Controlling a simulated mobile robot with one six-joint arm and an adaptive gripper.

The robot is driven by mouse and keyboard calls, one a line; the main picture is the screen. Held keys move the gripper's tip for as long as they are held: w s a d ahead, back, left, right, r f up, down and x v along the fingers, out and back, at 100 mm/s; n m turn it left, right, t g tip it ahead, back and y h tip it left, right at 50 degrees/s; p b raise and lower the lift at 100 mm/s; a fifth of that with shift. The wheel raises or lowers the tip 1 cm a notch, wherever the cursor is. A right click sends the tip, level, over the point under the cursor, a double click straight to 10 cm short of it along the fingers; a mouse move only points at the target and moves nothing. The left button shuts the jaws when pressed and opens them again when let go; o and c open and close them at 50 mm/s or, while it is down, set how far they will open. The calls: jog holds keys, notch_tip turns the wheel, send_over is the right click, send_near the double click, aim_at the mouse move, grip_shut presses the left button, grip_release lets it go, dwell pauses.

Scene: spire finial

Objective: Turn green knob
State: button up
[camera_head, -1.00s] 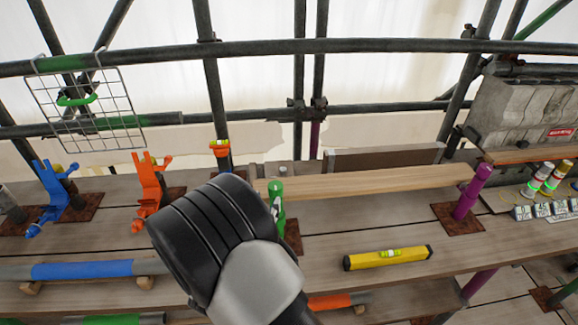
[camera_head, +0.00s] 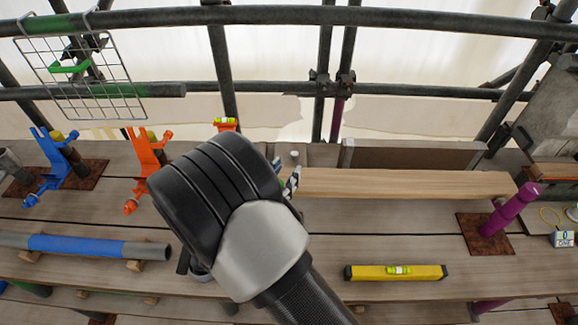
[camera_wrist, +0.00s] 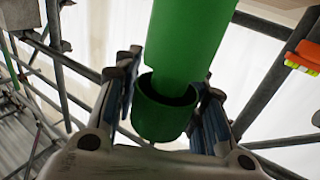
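In the wrist view a green cylinder with a wider hollow green collar, which looks like the green knob (camera_wrist: 164,108), lies between the two fingers of my gripper (camera_wrist: 170,82). One finger stands on each side, very close to the green surface. I cannot tell whether the pads touch it. In the head view my dark wrist and grey arm link cover most of this spot. Only a small part of my gripper (camera_head: 292,181) shows, near the left end of the wooden plank. The green post there is almost wholly hidden.
A wooden plank (camera_head: 400,184) runs right to a purple post (camera_head: 510,209). A yellow level (camera_head: 396,272) lies in front. Orange (camera_head: 146,160) and blue (camera_head: 50,165) clamp-like parts stand left, behind a blue-banded pipe (camera_head: 80,244). A wire basket (camera_head: 85,85) hangs from the scaffold rail.

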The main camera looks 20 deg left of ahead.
jog(key=shift+s, duration=0.15)
jog(key=shift+c, duration=0.2)
jog(key=shift+c, duration=0.6)
jog(key=c, duration=0.7)
grip_shut()
